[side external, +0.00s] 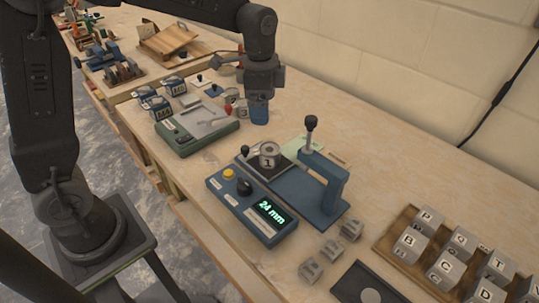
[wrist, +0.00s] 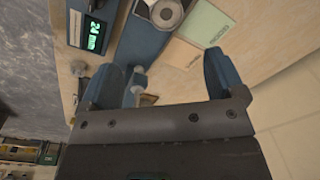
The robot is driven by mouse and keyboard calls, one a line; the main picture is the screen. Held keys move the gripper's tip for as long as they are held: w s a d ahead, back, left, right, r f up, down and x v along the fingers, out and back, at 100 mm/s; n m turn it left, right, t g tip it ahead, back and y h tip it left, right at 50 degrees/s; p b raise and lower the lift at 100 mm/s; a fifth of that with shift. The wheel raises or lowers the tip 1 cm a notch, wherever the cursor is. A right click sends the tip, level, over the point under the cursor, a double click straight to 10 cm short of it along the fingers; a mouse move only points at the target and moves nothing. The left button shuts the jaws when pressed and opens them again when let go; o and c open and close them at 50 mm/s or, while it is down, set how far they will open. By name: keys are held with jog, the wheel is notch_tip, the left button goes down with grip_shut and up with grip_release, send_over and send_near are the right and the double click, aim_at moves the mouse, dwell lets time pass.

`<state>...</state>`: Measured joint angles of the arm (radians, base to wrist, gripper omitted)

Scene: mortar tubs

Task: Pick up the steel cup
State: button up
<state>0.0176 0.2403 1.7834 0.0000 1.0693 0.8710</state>
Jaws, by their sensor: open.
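The steel cup (side external: 267,153), a short round grey cup marked 1, stands upright on a dark plate at the left end of a blue press. In the wrist view a round grey metal piece with a dark centre (wrist: 167,12), which looks like this cup, shows at the top edge, partly cut off. My gripper (side external: 259,118) points down over the bench, behind and apart from the cup. In the wrist view its blue fingers (wrist: 165,70) are spread, with no cup between them. A small pale knobbed piece (wrist: 138,84) shows beside the left finger.
The blue press (side external: 330,187) has a tall black-knobbed lever (side external: 311,124) right of the cup. A blue box with a 24 mm display (side external: 253,208) stands in front. A green-based device (side external: 197,132) is left of my gripper. Lettered blocks (side external: 445,268) fill a tray at lower right.

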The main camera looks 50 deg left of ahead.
aim_at(269, 148)
jog(key=shift+m+g, duration=0.3)
jog(key=shift+m, duration=0.2)
jog(key=f, duration=0.5)
jog(key=w+f, duration=0.1)
jog(key=f, duration=0.4)
jog(key=w+f, duration=0.1)
jog(key=f, duration=0.5)
